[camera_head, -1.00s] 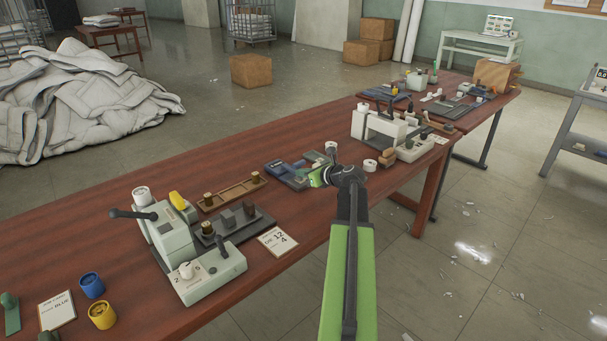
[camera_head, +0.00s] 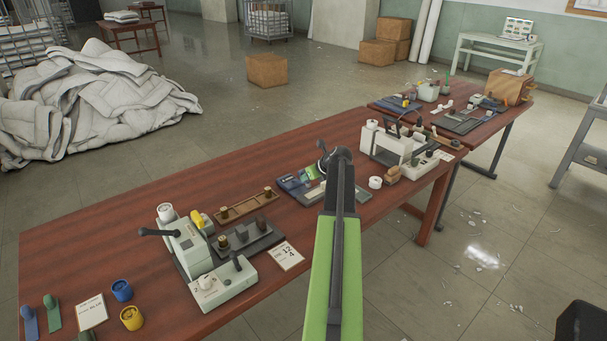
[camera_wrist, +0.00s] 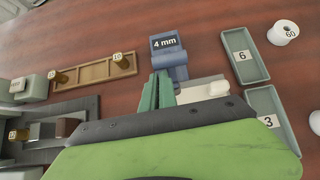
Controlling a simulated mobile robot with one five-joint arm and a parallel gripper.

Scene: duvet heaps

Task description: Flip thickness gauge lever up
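The thickness gauge appears to be the blue block marked "4 mm" (camera_wrist: 168,55) in the wrist view. It also shows as a small blue shape (camera_head: 290,183) left of my arm in the head view. A dark-green upright piece (camera_wrist: 150,95) stands just below it in the wrist view; I cannot tell whether it is the lever. A pale plate with a white knob (camera_wrist: 217,88) lies beside it. My gripper (camera_head: 322,163) is over this spot, very close to the gauge. Its fingertips are not clear, so neither its opening nor any contact can be told.
Left of the gauge are a wooden tray with brass weights (camera_wrist: 95,72) and a pale lever press (camera_head: 185,245). Right are grey trays marked 6 (camera_wrist: 244,58) and 3 (camera_wrist: 272,115), and a white spool (camera_wrist: 283,32). Another white machine (camera_head: 390,145) stands farther right.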

